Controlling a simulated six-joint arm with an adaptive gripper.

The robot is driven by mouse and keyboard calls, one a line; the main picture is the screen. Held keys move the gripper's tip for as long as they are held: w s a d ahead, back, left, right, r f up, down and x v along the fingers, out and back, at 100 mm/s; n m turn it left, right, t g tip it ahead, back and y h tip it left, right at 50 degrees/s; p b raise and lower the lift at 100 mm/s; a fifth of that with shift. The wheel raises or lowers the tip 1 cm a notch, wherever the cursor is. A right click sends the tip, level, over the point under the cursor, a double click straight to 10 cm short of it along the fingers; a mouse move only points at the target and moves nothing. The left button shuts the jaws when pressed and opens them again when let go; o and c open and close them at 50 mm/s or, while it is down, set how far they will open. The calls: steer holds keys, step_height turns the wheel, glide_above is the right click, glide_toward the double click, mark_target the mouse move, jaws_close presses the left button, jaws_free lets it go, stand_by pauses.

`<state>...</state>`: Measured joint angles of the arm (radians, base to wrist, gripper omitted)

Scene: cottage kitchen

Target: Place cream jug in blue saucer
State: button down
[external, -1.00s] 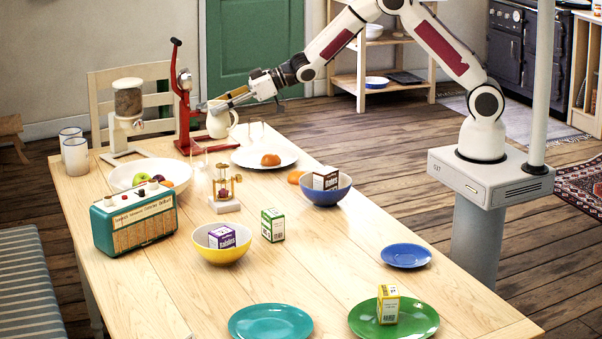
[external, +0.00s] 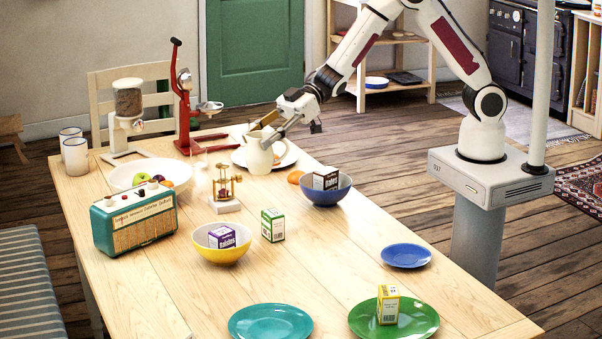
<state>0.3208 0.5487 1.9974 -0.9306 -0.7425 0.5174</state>
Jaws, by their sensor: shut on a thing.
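The cream jug (external: 258,157) is a pale cream pitcher at the back of the table. My gripper (external: 264,136) is shut on its upper part, and the jug is upright. It shows in front of the white plate and hides part of it; I cannot tell how high above the table or plate it is. The blue saucer (external: 406,255) lies flat and empty on the right side of the table, well to the right and nearer the camera than the jug.
A blue bowl (external: 325,191) with a box in it stands between jug and saucer. An orange (external: 279,149) is by the white plate (external: 239,158). A red press (external: 186,110) stands left. A green box (external: 272,225) and green plate (external: 365,318) are nearer. Bare wood surrounds the saucer.

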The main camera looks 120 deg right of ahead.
steer(key=s+a+n+g+y, duration=0.15)
steer(key=s+a, duration=0.25)
steer(key=a, duration=0.5)
steer(key=s+a+n+g+y, duration=0.1)
steer(key=s+a+n+y, duration=0.3)
steer(key=a, duration=0.6)
steer(key=s+a+n+g+y, duration=0.3)
steer(key=s+a+n+g, duration=0.15)
steer(key=s+a, duration=1.05)
steer(key=shift+g, duration=0.3)
steer(key=shift+s+d+f, duration=0.2)
steer(key=shift+d+f, duration=0.05)
steer(key=shift+f, duration=0.55)
steer(key=shift+s+d+f, duration=0.15)
steer(key=shift+d+f, duration=0.05)
steer(key=shift+f, duration=0.65)
steer(key=shift+s+d+f, duration=0.2)
steer(key=shift+d+f, duration=0.05)
steer(key=shift+f, duration=0.55)
steer(key=shift+f, duration=0.15)
steer(key=shift+f, duration=2.75)
steer(key=shift+f, duration=2.1)
steer(key=shift+f, duration=0.15)
